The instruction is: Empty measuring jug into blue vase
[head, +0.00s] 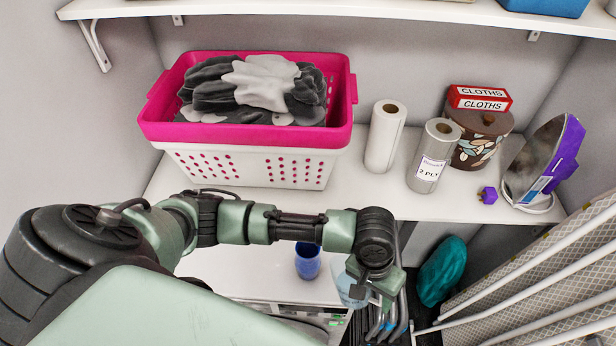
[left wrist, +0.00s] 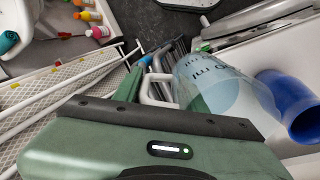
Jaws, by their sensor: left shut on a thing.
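The blue vase (head: 307,264) stands on the lower white surface in the head view, partly hidden by my arm. The clear measuring jug (head: 350,287) is just right of it, largely hidden by my left gripper (head: 371,284). My left gripper is shut on the jug. In the left wrist view the translucent jug (left wrist: 222,88), with dark ml markings, reaches close to the vase (left wrist: 291,105); I cannot tell if they touch. The jug's tilt and any contents are not clear. My right gripper is not in view.
A shelf above holds a pink-and-white laundry basket (head: 245,135), paper rolls (head: 384,136), a cloths box (head: 479,98) and an iron (head: 541,163). An ironing board (head: 540,255) leans at the right, beside a teal object (head: 441,270). Clear lower surface lies left of the vase.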

